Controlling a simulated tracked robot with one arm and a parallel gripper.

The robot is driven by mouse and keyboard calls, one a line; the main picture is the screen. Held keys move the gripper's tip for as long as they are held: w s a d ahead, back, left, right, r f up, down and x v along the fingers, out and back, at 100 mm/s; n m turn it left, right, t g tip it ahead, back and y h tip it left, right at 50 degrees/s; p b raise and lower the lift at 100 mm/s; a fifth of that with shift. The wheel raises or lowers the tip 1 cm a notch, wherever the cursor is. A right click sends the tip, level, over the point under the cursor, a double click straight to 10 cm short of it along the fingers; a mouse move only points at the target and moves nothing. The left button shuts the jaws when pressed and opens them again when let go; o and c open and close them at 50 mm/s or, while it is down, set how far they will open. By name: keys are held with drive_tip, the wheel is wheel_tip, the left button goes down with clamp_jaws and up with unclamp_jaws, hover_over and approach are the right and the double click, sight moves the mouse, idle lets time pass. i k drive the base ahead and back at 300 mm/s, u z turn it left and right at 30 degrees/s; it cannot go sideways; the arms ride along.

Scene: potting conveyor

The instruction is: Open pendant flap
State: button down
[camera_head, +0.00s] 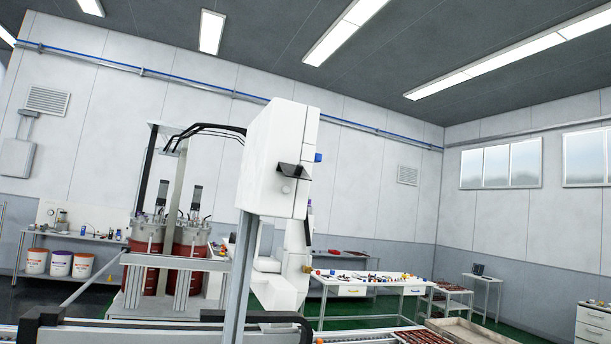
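A white box-shaped pendant housing (268,145) stands in the middle of the view on a grey upright post (240,280). It looks tilted in the picture. A small dark angled piece (294,170) sticks out from its face, with a small round pale knob (285,190) below it. I cannot tell for sure which part is the flap, or whether it is open or shut. My gripper is not visible in this view, and nothing is seen touching the housing.
A conveyor frame (130,333) runs along the bottom. Behind the post are white machine parts (280,290) and red tanks (188,260). A white workbench (372,278) with small parts stands right, a drawer cabinet (594,325) far right.

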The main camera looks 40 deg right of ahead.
sight(298, 171)
drive_tip(key=u, duration=0.05)
drive_tip(key=i, duration=1)
drive_tip(key=z, duration=0.05)
